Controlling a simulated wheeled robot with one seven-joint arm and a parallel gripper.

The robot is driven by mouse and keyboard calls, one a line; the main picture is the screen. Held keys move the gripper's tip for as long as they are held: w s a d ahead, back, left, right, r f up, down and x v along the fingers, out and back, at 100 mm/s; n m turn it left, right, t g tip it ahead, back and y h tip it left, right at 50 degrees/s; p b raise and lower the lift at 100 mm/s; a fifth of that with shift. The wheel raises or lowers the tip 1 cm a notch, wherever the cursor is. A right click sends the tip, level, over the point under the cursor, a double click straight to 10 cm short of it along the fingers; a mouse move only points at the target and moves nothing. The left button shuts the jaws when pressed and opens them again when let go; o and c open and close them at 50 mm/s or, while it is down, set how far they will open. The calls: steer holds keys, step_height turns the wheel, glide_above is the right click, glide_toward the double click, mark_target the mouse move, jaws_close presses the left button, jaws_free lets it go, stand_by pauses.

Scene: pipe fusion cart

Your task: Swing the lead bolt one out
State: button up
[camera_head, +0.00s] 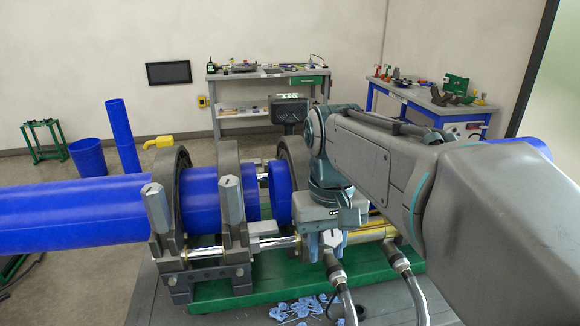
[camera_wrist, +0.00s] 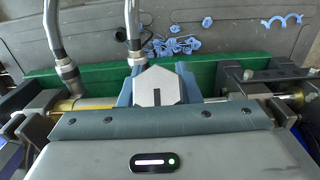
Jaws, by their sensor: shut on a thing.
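My gripper (camera_head: 333,240) reaches down over the front of the pipe fusion machine, right of the gap between the blue pipe ends. In the wrist view my gripper (camera_wrist: 157,88) has its blue-grey fingers on both sides of a grey, house-shaped bolt head (camera_wrist: 161,86) with a dark slot, and is shut on it. The lower part of this bolt is hidden. Two similar bolts stand upright at the left clamps, an outer one (camera_head: 157,208) and an inner one (camera_head: 232,201). I cannot tell by any label which is lead bolt one.
A long blue pipe (camera_head: 75,212) lies through the left clamps. Blue shavings (camera_head: 300,310) lie on the grey deck. Workbenches (camera_head: 268,84) stand at the back.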

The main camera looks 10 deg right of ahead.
steer(key=shift+w+f, duration=0.15)
steer(key=shift+s+f+b, duration=0.5)
steer(key=shift+f+b, duration=0.1)
steer(key=shift+f, duration=0.2)
steer(key=shift+s+f+b, duration=0.25)
steer(key=shift+f+b, duration=0.45)
steer(key=shift+f, duration=0.25)
steer(key=shift+s+f+b, duration=0.1)
steer(key=shift+f+b, duration=0.4)
steer(key=shift+f, duration=0.25)
steer(key=o, duration=1.7)
steer(key=shift+r, duration=0.1)
